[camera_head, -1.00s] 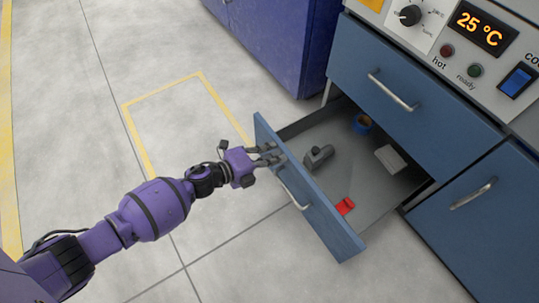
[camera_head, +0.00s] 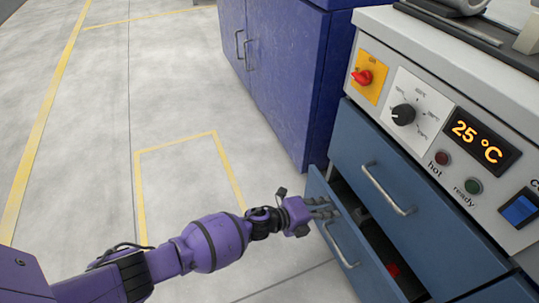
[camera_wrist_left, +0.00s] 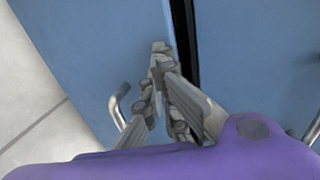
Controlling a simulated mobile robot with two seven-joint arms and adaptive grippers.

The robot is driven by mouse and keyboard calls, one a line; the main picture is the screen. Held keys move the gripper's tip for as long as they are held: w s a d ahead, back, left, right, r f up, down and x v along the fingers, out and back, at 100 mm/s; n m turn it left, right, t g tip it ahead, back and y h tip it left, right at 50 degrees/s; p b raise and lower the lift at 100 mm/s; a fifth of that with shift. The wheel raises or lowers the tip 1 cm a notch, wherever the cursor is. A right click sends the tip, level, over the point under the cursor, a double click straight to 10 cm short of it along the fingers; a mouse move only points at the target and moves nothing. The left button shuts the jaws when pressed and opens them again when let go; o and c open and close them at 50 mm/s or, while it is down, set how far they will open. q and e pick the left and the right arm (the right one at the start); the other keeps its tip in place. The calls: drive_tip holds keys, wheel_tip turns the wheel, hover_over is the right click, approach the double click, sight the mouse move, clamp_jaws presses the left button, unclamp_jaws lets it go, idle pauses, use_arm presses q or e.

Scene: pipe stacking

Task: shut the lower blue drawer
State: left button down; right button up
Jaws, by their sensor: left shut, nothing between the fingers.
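The lower blue drawer (camera_head: 352,250) is partly open, with a narrow dark gap between its front and the cabinet. A bit of a red item (camera_head: 392,269) shows inside; the rest of the inside is mostly hidden. My left gripper (camera_head: 333,208) is shut and empty at the top edge of the drawer front, near its far end. In the left wrist view the fingers (camera_wrist_left: 160,55) lie over the blue drawer front (camera_wrist_left: 95,50), beside the drawer handle (camera_wrist_left: 120,103) and the dark gap. I cannot tell whether they touch it. My right gripper is not in view.
The shut upper blue drawer (camera_head: 400,200) sits above, below a control panel (camera_head: 435,130) with a knob and a 25 °C display. A dark blue cabinet (camera_head: 285,80) stands behind. The floor (camera_head: 190,195) at the left is clear.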

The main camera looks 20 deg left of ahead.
use_arm(q)
drive_tip(key=w+d+r+b, duration=0.1)
drive_tip(key=w+d, duration=0.3)
drive_tip(key=w, duration=0.1)
drive_tip(key=shift+w+d, duration=0.15)
drive_tip(key=shift+d, duration=0.25)
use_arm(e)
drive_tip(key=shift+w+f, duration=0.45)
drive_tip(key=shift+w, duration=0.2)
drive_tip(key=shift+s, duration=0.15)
